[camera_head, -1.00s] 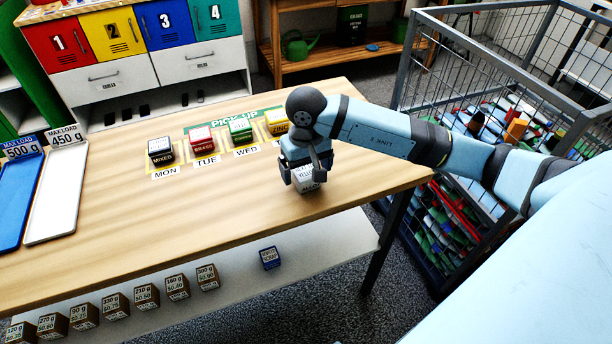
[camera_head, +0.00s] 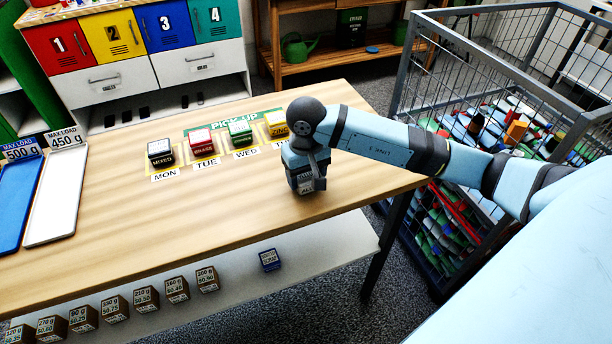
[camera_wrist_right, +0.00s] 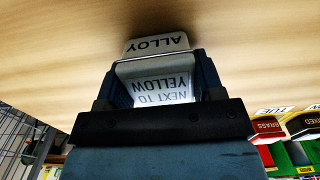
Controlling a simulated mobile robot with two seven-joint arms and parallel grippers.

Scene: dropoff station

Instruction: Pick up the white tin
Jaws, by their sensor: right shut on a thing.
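The white tin (camera_wrist_right: 155,84) sits between the fingers of my right gripper (camera_wrist_right: 160,78) in the right wrist view. One face reads "NEXT TO YELLOW" and another part reads "ALLOY". In the head view my right gripper (camera_head: 307,182) is at the near right part of the table, shut on the tin (camera_head: 306,188), which is mostly hidden by the fingers. The tin is at or very close to the wooden table top (camera_head: 230,215); I cannot tell whether it touches. My left gripper is not in view.
A blue tray (camera_head: 18,205) and a white tray (camera_head: 58,200) lie at the left. A wire cage (camera_head: 440,45) stands right of the table.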

